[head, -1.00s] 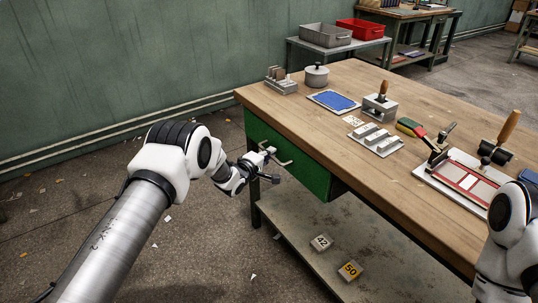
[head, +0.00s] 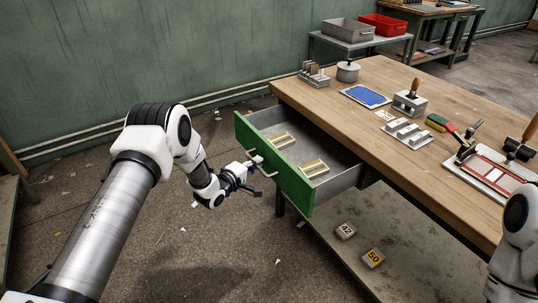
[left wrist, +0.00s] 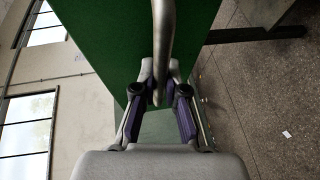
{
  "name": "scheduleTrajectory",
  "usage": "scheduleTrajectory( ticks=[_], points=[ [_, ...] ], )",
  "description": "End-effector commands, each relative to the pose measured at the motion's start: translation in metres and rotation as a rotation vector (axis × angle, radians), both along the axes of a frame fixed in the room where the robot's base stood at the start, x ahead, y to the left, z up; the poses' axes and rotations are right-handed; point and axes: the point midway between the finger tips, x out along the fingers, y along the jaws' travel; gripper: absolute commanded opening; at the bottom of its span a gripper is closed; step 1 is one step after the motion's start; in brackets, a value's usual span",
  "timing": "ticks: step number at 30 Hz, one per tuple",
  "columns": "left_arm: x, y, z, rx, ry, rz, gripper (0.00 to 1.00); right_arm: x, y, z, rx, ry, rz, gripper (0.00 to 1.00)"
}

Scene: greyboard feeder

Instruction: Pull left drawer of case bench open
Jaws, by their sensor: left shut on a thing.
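The left drawer (head: 271,168) of the wooden-topped bench (head: 375,130) stands pulled well out, with its green front toward my left arm. Inside it lie two pale, yellowish slotted pieces (head: 284,139). My left gripper (head: 254,166) is at the drawer's handle (head: 269,172). In the left wrist view the fingers (left wrist: 160,85) are closed around the metal handle bar (left wrist: 163,40), in front of the green drawer face (left wrist: 110,35). My right arm shows at the right edge, but its gripper is out of view.
On the bench top are a blue pad (head: 366,96), a lidded pot (head: 348,71), a grey block tool (head: 410,103) and a red-framed board (head: 492,173). The lower shelf (head: 345,260) holds blocks marked 42 (head: 345,231) and 50 (head: 373,259). Open floor lies left of the drawer.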

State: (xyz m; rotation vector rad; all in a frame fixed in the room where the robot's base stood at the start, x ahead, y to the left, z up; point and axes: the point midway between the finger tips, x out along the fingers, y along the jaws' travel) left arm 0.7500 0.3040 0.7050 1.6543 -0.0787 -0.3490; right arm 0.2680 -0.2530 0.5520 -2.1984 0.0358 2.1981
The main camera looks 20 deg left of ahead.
Motion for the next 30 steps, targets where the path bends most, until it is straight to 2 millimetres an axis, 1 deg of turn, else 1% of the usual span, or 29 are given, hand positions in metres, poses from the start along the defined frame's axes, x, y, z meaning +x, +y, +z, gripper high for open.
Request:
scheduleTrajectory(
  ticks=[1,9,15,21,30],
  points=[
    [-0.011,0.009,0.003,-0.001,0.004,0.004,0.0,0.0,0.0,0.008,0.0,0.0,0.0,0.4],
    [-0.066,0.052,0.002,-0.003,0.005,0.005,0.0,0.0,0.0,0.026,0.0,-0.001,0.0,0.4],
    [-0.094,0.074,0.001,-0.001,0.002,0.003,0.0,0.0,0.0,0.033,0.0,-0.001,0.0,0.4],
    [-0.109,0.085,0.0,-0.001,0.001,0.001,0.0,0.0,0.0,0.037,0.0,0.0,0.0,0.4],
    [-0.113,0.088,0.0,0.001,0.0,0.0,0.0,0.0,0.0,0.037,0.0,0.0,0.0,0.4]
  ],
)
